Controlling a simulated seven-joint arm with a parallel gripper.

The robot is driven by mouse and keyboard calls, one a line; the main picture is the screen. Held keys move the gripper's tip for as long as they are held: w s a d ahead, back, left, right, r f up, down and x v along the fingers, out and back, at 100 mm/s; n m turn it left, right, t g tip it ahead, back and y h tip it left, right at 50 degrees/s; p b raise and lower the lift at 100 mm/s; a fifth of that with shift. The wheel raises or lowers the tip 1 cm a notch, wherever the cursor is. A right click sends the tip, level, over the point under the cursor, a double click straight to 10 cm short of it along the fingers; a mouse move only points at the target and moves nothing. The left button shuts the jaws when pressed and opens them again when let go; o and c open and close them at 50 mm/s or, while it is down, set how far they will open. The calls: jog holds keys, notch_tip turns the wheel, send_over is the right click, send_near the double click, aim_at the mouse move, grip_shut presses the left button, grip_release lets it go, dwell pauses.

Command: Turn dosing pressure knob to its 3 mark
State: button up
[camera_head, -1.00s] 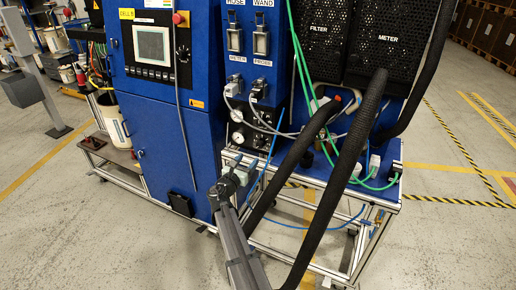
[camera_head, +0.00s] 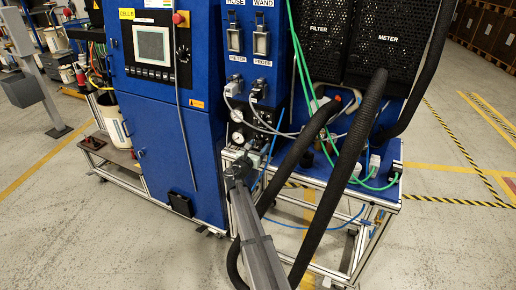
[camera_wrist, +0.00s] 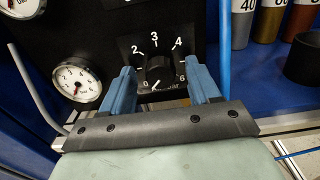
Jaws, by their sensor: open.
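The dosing pressure knob (camera_wrist: 160,67) is a black knob on a black panel, with a white scale around it. In the wrist view the marks 2, 3, 4 and 6 can be read, with 3 at the top. A short white line shows at its lower left edge; I cannot tell for sure whether it is the pointer. My gripper (camera_wrist: 160,72) is open, with one blue finger on each side of the knob. Gaps show between fingers and knob. In the head view my gripper (camera_head: 240,168) is in front of the gauge panel (camera_head: 248,128) and hides the knob.
A round white gauge (camera_wrist: 77,80) is left of the knob, and another gauge (camera_wrist: 20,6) is at the top left. A blue hose (camera_wrist: 224,45) runs close to the right finger. Thick black hoses (camera_head: 340,170) hang right of my arm.

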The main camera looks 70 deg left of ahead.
jog(key=c, duration=1)
jog(key=shift+c, duration=0.2)
